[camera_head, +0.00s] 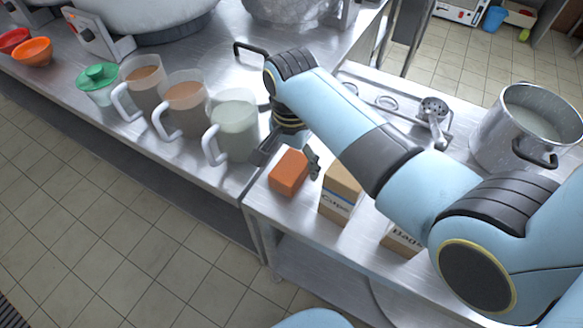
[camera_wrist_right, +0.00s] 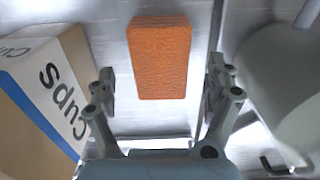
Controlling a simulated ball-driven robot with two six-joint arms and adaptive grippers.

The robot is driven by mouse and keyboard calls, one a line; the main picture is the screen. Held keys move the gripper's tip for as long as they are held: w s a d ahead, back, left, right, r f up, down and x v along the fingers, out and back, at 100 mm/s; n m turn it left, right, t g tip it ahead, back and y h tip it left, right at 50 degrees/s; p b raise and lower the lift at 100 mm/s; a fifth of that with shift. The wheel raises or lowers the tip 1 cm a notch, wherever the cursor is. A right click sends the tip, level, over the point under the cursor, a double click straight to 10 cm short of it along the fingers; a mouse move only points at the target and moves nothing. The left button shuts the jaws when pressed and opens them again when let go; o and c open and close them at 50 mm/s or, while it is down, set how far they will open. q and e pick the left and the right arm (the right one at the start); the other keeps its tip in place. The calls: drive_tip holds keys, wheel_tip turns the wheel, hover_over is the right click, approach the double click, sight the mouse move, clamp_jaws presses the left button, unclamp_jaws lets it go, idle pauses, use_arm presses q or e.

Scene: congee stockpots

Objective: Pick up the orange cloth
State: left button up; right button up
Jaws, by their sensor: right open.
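The orange cloth (camera_head: 289,172) is a folded, block-like rectangle lying flat on the steel counter near its front edge. In the right wrist view the cloth (camera_wrist_right: 159,58) lies ahead of and between the fingers, with metal showing around it. My right gripper (camera_head: 286,162) is open and empty, with its fingers pointing down close to the cloth in the head view. In the wrist view the right gripper (camera_wrist_right: 159,92) shows one finger on each side, and neither visibly touches the cloth. My left gripper does not show.
A cardboard cups box (camera_head: 340,192) stands close beside the cloth on the right. A pale pitcher (camera_head: 235,125) stands close on the left, with brown-filled pitchers (camera_head: 186,103) beyond it. A large steel pot (camera_head: 527,125) and a ladle (camera_head: 434,112) are to the right.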

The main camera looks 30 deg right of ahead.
wheel_tip(320, 180, down, 2)
drive_tip(key=shift+f, duration=0.1)
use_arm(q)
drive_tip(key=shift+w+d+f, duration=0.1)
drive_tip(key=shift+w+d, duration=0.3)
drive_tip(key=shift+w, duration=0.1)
use_arm(e)
drive_tip(key=shift+c, duration=0.2)
drive_tip(key=c, duration=1.2)
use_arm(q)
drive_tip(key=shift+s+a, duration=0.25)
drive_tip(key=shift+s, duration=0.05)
use_arm(e)
drive_tip(key=shift+c, duration=0.2)
